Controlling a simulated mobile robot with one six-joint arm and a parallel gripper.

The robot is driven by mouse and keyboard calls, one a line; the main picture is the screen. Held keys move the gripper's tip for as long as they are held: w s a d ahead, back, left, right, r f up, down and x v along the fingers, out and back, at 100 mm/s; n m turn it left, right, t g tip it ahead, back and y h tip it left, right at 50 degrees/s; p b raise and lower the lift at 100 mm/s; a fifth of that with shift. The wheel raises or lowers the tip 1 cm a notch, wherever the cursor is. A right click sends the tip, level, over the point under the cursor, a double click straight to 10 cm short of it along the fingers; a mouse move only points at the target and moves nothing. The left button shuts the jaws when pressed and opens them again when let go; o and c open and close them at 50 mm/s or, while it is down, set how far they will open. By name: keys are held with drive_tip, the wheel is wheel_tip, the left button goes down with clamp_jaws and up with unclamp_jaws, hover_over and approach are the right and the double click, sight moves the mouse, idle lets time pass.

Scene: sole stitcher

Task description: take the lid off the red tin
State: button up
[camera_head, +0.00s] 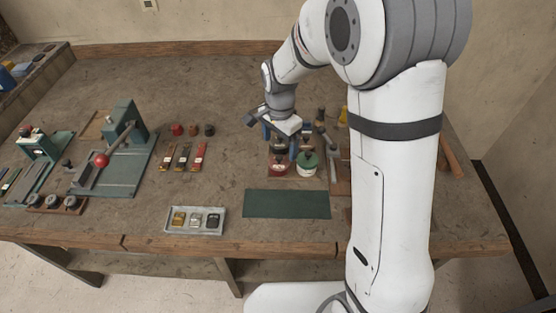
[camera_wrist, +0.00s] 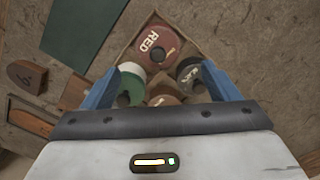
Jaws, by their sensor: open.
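The red tin (camera_wrist: 143,32) is a round dark-red can with a pale RED label, at the top middle of the wrist view. A round knob shows on its top, so the lid appears to be on. In the head view the red tin (camera_head: 277,169) stands left of the green tin (camera_head: 307,168), partly hidden under my gripper (camera_head: 282,142). In the wrist view the red tin lies just beyond the fingertips.
A green-and-white tin (camera_wrist: 130,86), a dark tin (camera_wrist: 189,73) and a brown tin (camera_wrist: 163,94) crowd beside the red one in a square tray. A dark green mat (camera_head: 287,204) lies in front. Tools stand close right of the tins.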

sight(279, 157)
drive_tip(key=f+p, duration=0.1)
drive_tip(key=f, duration=0.4)
drive_tip(key=shift+s+f, duration=0.1)
drive_tip(key=shift+s, duration=0.1)
drive_tip(key=shift+c, duration=0.2)
drive_tip(key=c, duration=1)
